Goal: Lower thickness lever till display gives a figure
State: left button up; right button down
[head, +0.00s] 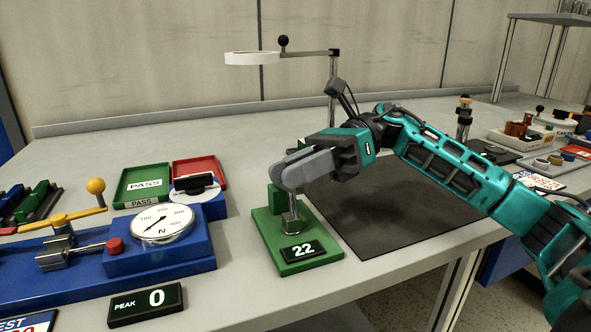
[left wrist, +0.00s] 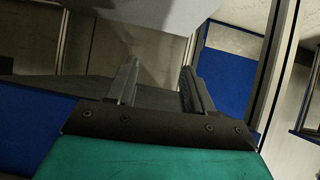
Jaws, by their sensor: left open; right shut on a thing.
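The green thickness gauge (head: 267,244) stands on the table near its front edge, left of a dark mat. Its display (head: 298,251) reads 22. A metal post (head: 291,222) rises behind the display. My right gripper (head: 285,178) is over the top of the gauge, its fingers shut on a part there, most likely the lever, which the fingers hide. My left gripper (left wrist: 155,88) shows only in the left wrist view, open with nothing between its fingers.
The dark mat (head: 400,215) is mostly bare. A ring lamp (head: 252,58) overhangs the back.

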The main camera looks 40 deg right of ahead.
pick_arm(q)
jog(key=shift+a+f, duration=0.15)
pick_arm(e)
jog(key=c, duration=1)
grip_release()
jog(key=shift+o, duration=0.2)
pick_arm(q)
jog(key=shift+a+r+p, duration=0.2)
jog(key=shift+r+p, duration=0.2)
jog(key=shift+p, duration=0.3)
pick_arm(e)
jog(key=d+r, duration=0.2)
jog(key=d, duration=1)
jog(key=shift+d, duration=0.4)
pick_arm(q)
jog(key=shift+s, duration=0.1)
pick_arm(e)
jog(key=shift+r, duration=0.15)
